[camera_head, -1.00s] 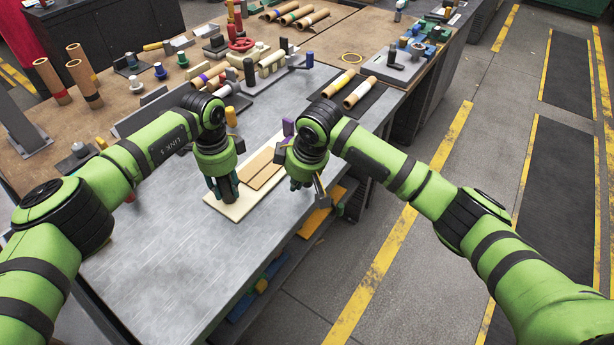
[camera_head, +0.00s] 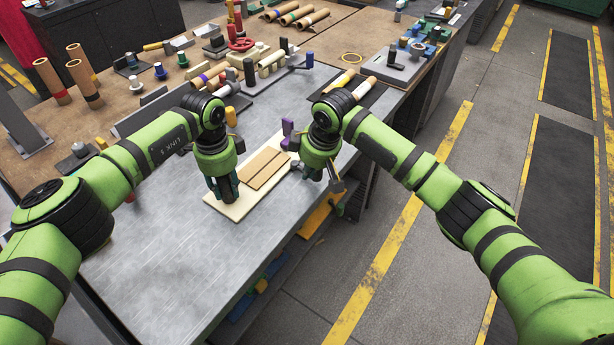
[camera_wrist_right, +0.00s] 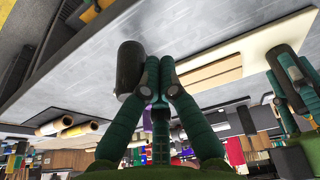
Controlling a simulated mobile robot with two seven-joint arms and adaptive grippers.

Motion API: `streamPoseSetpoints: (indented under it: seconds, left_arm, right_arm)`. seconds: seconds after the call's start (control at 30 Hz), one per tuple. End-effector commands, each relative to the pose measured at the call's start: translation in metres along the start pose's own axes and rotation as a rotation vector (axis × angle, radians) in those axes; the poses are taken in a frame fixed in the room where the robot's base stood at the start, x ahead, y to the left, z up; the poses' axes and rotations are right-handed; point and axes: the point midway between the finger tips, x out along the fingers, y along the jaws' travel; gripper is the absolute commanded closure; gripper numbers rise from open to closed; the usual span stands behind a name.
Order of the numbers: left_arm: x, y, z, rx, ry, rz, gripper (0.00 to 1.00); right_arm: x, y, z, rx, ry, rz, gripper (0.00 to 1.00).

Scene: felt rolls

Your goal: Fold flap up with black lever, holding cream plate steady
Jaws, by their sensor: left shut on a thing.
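The cream plate (camera_head: 230,210) lies flat on the metal table, with brown flat panels (camera_head: 262,167) on it; which panel is the flap is unclear. My left gripper (camera_head: 224,192) points down at the plate's near end, shut on a part its fingers mostly hide. My right gripper (camera_head: 313,174) is just beyond the plate's far right corner. In the right wrist view its fingertips (camera_wrist_right: 159,64) are together, with nothing visible between them. A dark rounded bar (camera_wrist_right: 129,68), perhaps the black lever, shows beside the left finger; contact is unclear. The plate also shows there (camera_wrist_right: 285,35).
Cream and yellow rolls (camera_head: 358,92) lie on a dark mat farther back. Blocks and fixtures crowd the table's back left. The near metal surface (camera_head: 165,245) is clear.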

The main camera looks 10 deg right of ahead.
Motion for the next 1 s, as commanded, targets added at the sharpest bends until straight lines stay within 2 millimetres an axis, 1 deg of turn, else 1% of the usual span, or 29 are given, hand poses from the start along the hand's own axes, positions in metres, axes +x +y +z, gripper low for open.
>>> streamPoseSetpoints:
  seconds: [0.03,0.83,1.0]
  left_arm:
    - [0.002,0.002,0.000,0.004,-0.002,0.007,1.00]
    - [0.002,0.002,0.000,0.001,-0.003,0.007,1.00]
    - [0.002,0.002,0.001,0.001,-0.003,0.007,1.00]
  right_arm:
    - [0.000,0.004,0.000,0.001,0.001,0.003,1.00]
    - [0.001,0.040,0.003,0.002,0.000,0.002,1.00]
    - [0.001,0.038,0.003,0.000,0.000,0.001,1.00]
